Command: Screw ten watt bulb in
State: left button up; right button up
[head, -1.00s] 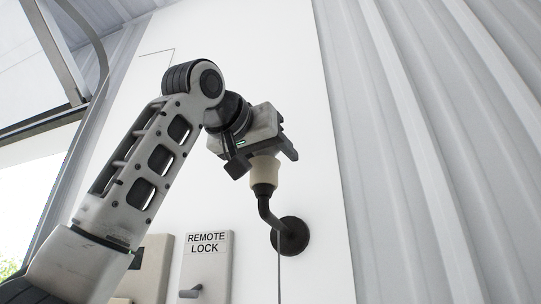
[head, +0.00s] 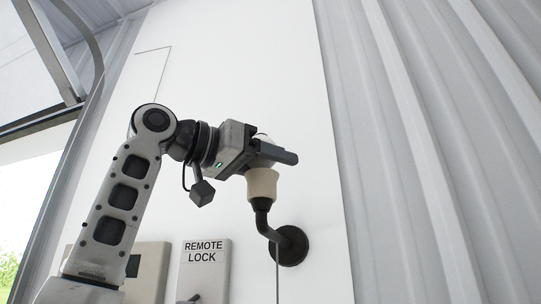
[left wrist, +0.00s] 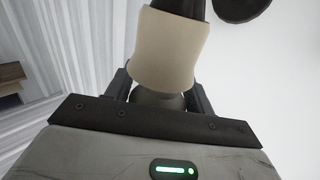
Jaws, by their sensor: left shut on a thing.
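A cream lamp socket (head: 262,184) sits on a black bent pipe that comes from a round black wall plate (head: 292,245). It opens upward and also shows in the left wrist view (left wrist: 170,50). My left gripper (head: 272,155) is just above the socket, with its fingers shut around the bulb. The bulb's pale top (head: 262,137) shows just over the fingers in the head view. A grey part of it (left wrist: 158,99) shows between the fingers at the socket's mouth in the left wrist view. How deep the bulb sits is hidden. My right gripper is out of view.
A "REMOTE LOCK" box (head: 203,268) with a lever is on the white wall panel, lower left of the lamp. A beige box (head: 150,270) is partly behind my left arm. Corrugated metal wall (head: 420,130) is at right.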

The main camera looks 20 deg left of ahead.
pick_arm(q)
jog(key=shift+w+a+f+g, duration=0.1)
jog(key=shift+w+f+g, duration=0.1)
jog(key=shift+g, duration=0.1)
jog(key=shift+r+m+g+h+p, duration=0.1)
jog(key=shift+m+g+h+p, duration=1.15)
jog(key=shift+p, duration=0.2)
jog(key=m+g+h, duration=0.1)
jog(key=g, duration=0.1)
jog(key=m+g+h, duration=0.2)
jog(key=g, duration=0.1)
jog(key=shift+s+m, duration=0.1)
jog(key=shift+m, duration=0.15)
jog(key=o, duration=0.5)
jog(key=shift+o, duration=1.2)
jog(key=shift+w+a, duration=0.2)
jog(key=shift+w, duration=0.05)
jog(key=shift+s+d, duration=0.15)
